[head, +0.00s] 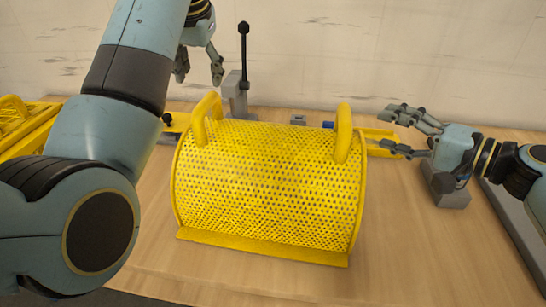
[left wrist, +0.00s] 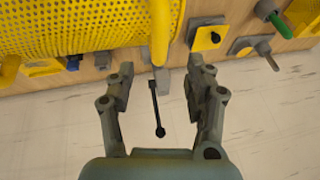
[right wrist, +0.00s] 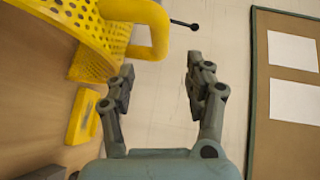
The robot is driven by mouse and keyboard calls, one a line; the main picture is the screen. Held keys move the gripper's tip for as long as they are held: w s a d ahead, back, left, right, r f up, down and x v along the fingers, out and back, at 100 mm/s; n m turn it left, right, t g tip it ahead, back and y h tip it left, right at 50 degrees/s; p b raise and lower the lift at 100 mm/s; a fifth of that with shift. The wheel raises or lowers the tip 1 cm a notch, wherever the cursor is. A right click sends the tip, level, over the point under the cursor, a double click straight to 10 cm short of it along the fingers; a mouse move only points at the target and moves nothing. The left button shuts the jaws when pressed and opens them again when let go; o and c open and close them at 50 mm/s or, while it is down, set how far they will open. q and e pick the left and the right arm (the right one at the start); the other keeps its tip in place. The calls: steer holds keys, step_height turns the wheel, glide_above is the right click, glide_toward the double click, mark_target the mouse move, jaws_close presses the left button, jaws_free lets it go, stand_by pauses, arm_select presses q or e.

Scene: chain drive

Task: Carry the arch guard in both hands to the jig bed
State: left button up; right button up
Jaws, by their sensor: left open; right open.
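The arch guard (head: 265,185) is a yellow perforated half-cylinder with a handle at each end. It stands upright on the wooden table in the head view, and part of it shows in the left wrist view (left wrist: 75,25) and the right wrist view (right wrist: 65,20). My left gripper (head: 200,80) is open and empty, above and behind the guard's left handle (head: 207,118). My right gripper (head: 393,132) is open and empty, to the right of the right handle (head: 343,132) and apart from it. I cannot make out the jig bed for certain.
A grey clamp with a black lever (head: 244,60) stands behind the guard. Yellow parts (head: 25,130) lie at the far left. A grey block (head: 446,190) sits below my right gripper. A pale wall stands behind.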

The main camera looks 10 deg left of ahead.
mark_target(205, 100)
arm_select(q)
steer(key=x, duration=1)
steer(key=shift+w+a+f, duration=0.1)
steer(key=shift+f, duration=0.25)
arm_select(e)
steer(key=x, duration=1)
steer(key=shift+w+a+f, duration=0.15)
steer(key=shift+a, duration=0.2)
arm_select(q)
jaws_close()
arm_select(e)
jaws_close()
arm_select(q)
steer(key=shift+w+r, duration=0.1)
steer(key=shift+r, duration=0.2)
